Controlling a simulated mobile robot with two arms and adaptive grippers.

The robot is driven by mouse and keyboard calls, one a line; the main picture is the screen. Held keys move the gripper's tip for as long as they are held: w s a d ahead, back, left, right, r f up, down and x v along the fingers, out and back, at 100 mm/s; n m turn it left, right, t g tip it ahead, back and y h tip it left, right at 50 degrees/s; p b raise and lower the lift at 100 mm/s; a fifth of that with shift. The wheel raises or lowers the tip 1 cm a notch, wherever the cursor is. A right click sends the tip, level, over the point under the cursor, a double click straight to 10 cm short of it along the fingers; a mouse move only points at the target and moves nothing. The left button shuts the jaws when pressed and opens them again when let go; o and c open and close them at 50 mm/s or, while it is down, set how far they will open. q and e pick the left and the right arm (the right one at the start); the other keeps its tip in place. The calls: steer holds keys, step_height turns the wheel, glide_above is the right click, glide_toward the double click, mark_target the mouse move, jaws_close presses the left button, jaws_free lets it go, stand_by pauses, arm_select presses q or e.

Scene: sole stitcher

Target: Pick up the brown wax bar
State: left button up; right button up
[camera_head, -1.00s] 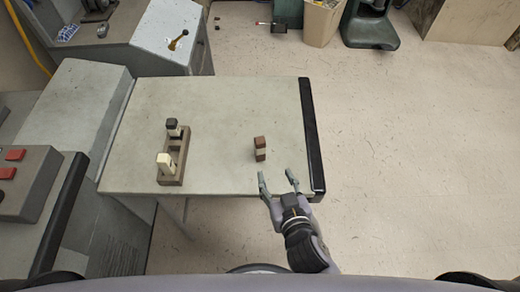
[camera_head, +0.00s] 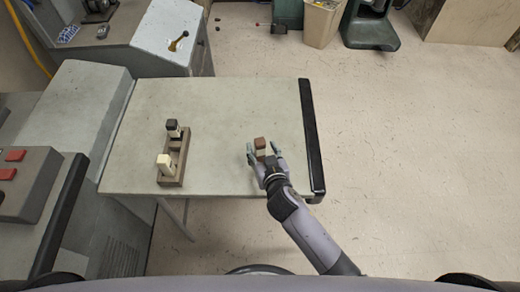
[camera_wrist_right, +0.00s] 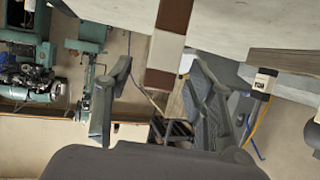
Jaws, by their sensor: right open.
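The brown wax bar (camera_head: 260,143) stands upright on the grey table, with a pale band around its middle. In the right wrist view the bar (camera_wrist_right: 173,16) shows brown ends and the white band, and it lies between the fingers. My right gripper (camera_head: 263,149) is open, with one finger on each side of the bar. In the wrist view the gripper (camera_wrist_right: 160,70) shows gaps between both fingers and the bar. My left gripper is not in view.
The table (camera_head: 225,105) is clear behind the bar. A black strip (camera_head: 312,140) runs along its right edge.

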steer(key=shift+x, duration=1.45)
jaws_close()
